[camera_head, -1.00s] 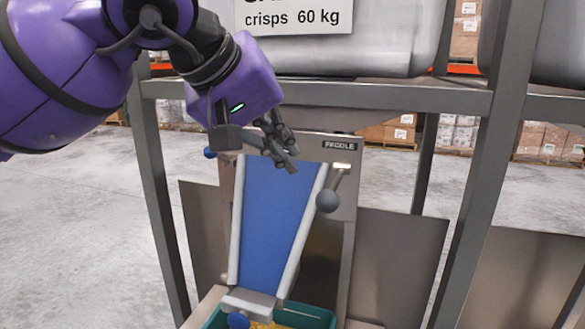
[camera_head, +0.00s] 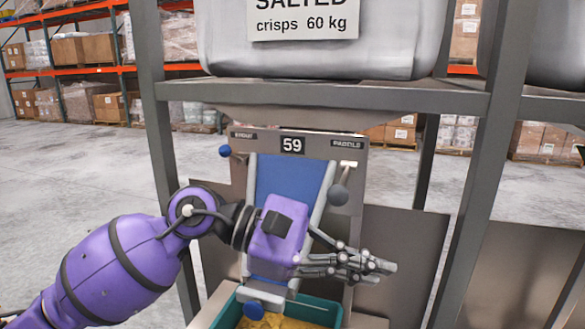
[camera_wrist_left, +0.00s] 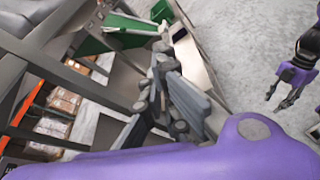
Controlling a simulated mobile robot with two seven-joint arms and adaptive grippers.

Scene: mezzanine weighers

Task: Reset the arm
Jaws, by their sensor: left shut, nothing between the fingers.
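My left gripper (camera_head: 385,268) is shut and empty. In the head view it reaches across in front of the lower chute, its fingers pointing right, in front of the grey panel right of the chute. It also fills the middle of the left wrist view (camera_wrist_left: 178,95). My left arm comes in from the lower left. A second purple arm with a dark gripper (camera_wrist_left: 281,92), my right one, shows small at the right of the left wrist view; its jaw state is unclear.
A teal crate (camera_head: 332,313) holds yellow crisps. Steel frame posts (camera_head: 468,190) flank it. Open floor lies left.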

